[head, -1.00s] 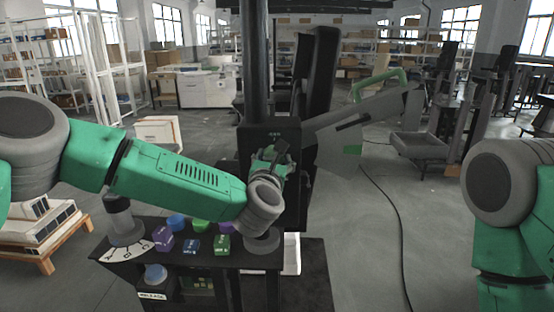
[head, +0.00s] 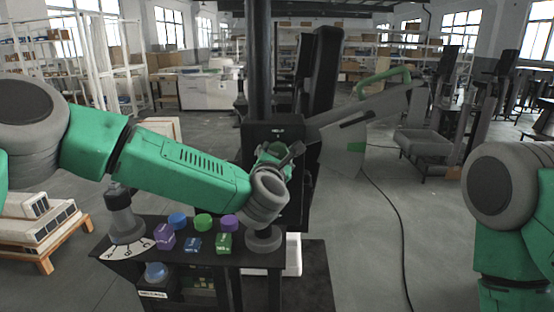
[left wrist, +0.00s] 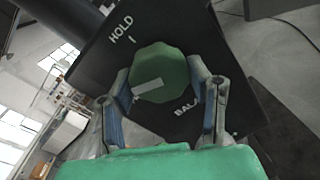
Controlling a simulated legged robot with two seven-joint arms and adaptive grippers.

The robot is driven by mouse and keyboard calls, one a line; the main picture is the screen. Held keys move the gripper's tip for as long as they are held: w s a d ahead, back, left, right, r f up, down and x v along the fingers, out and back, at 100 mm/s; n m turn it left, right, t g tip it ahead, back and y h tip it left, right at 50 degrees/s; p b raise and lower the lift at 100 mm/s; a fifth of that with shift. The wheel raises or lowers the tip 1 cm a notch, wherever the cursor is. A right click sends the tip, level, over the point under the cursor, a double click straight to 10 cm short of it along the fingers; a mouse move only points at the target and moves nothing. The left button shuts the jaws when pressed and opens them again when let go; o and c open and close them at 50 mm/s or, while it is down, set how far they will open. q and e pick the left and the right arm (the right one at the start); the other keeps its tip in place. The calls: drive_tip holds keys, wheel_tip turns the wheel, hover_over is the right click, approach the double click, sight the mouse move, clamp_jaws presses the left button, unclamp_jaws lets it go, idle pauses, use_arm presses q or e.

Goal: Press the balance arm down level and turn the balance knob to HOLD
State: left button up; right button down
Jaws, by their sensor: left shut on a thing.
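The green balance knob (left wrist: 172,72) sits on a black box (left wrist: 85,65) lettered HOLD on one side and BALA… on the other. My left gripper (left wrist: 163,90) is shut on the knob, one finger on each side; in the head view the gripper (head: 278,150) reaches the box front and mostly covers the knob. The knob's white mark points to the picture's left, away from the HOLD tick. The grey balance arm (head: 395,105) slopes up to the right, tilted, with a green handle (head: 384,78) near its raised end. My right gripper is out of view.
A black bench (head: 210,257) in front carries several blue, green and purple pieces and a grey post (head: 122,215). A dark column (head: 258,60) stands behind the box. A cable (head: 400,220) crosses the floor. A pallet (head: 45,240) lies at left.

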use_arm(q)
drive_tip(key=shift+m, duration=0.9)
drive_tip(key=o, duration=0.9)
drive_tip(key=shift+o, duration=1.2)
drive_tip(key=shift+w+d+f, duration=0.1)
drive_tip(key=shift+w, duration=0.05)
drive_tip(key=s, duration=1.1)
drive_tip(key=shift+s+a, duration=0.4)
